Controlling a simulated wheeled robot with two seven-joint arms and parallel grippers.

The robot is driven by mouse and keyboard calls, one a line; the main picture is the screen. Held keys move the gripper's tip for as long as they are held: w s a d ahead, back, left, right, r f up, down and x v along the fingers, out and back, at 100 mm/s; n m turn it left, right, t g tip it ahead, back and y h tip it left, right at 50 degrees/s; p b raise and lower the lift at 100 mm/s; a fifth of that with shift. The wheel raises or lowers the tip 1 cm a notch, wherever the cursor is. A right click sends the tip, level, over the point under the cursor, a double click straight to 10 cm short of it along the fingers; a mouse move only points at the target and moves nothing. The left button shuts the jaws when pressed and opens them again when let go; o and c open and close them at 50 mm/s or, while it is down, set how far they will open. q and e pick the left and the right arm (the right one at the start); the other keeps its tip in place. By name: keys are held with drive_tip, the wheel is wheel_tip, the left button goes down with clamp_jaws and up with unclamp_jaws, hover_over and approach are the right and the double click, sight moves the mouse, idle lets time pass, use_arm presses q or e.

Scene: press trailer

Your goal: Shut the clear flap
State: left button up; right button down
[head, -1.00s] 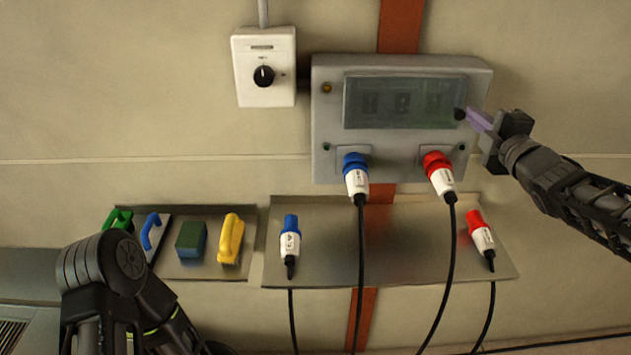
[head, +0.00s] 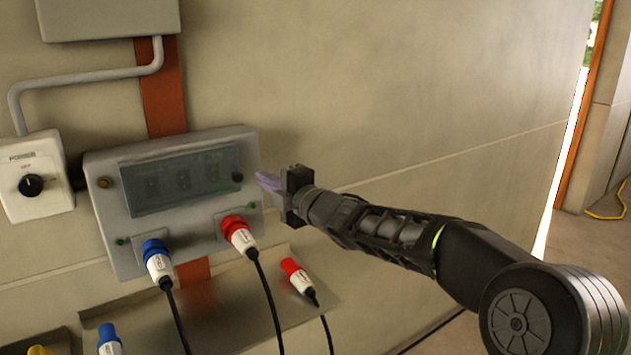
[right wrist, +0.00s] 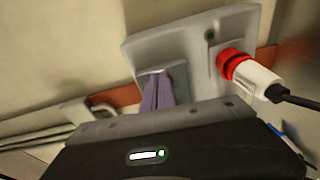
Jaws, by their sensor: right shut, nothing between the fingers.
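The clear flap (head: 165,182) lies over the breaker window on the front of the grey box and looks flat against it. My left gripper is not in view.
A blue plug (head: 157,262) and a red plug (head: 240,236) sit in the box's lower sockets. A loose red plug (head: 296,274) lies on the metal shelf (head: 318,300). The power switch (head: 35,180) is at left. The wall to the right is clear.

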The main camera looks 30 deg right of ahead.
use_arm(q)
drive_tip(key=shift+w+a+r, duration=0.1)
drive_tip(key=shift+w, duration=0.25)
use_arm(e)
drive_tip(key=d, duration=0.9)
drive_tip(key=shift+s, duration=0.4)
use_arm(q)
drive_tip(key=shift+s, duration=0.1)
use_arm(e)
drive_tip(key=shift+f, duration=0.1)
